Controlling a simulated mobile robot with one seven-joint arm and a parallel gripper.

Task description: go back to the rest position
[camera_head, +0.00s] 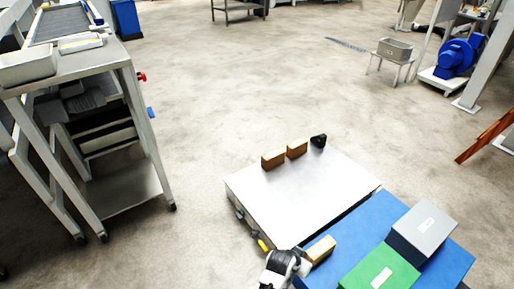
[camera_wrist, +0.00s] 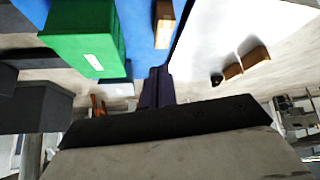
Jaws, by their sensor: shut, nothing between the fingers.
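My gripper (camera_wrist: 158,90) shows in the wrist view as dark fingers pressed together, with nothing between them. The fingers appear over the area where the blue surface meets the white one. In the head view, a white and black part of my arm shows at the bottom edge, and the fingers cannot be made out there. The task names no object.
A white tabletop (camera_head: 300,195) holds two brown blocks (camera_head: 273,159) (camera_head: 297,149) and a small black item (camera_head: 318,141). The blue surface (camera_head: 365,240) beside it bears a brown block (camera_head: 320,249), a green box (camera_head: 380,270) and a grey box (camera_head: 422,230). A metal rack (camera_head: 125,195) stands left; open floor lies between.

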